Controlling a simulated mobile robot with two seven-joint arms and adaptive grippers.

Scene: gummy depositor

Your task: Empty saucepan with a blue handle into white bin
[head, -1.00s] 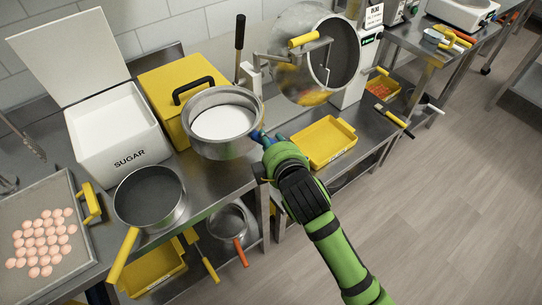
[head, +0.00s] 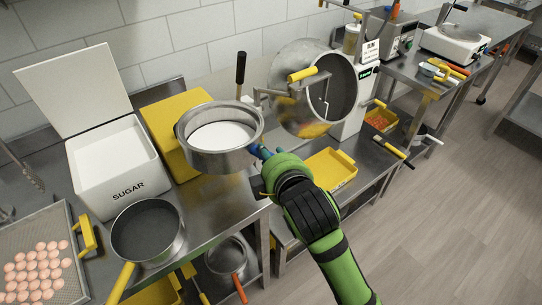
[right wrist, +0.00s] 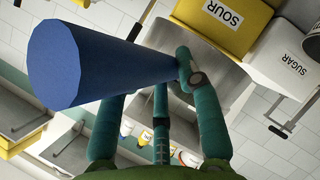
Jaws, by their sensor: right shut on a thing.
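The saucepan (head: 190,150) is steel and holds white contents (head: 222,133). It looks about level, above the counter and in front of the yellow box (head: 165,130). Its blue handle (head: 262,152) points right, and it fills much of the right wrist view (right wrist: 90,62). My right gripper (head: 268,160) is shut on this handle. The white bin (head: 90,160), marked SUGAR, stands open to the left of the saucepan, its lid (head: 75,88) raised. It also shows in the right wrist view (right wrist: 290,60). My left gripper is not in view.
A yellow-handled pan (head: 147,230) stands in front of the white bin. A tray of pink pieces (head: 60,215) lies at the left. A steel drum machine (head: 300,100) stands to the right of the saucepan, with a yellow tray (head: 333,170) below it.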

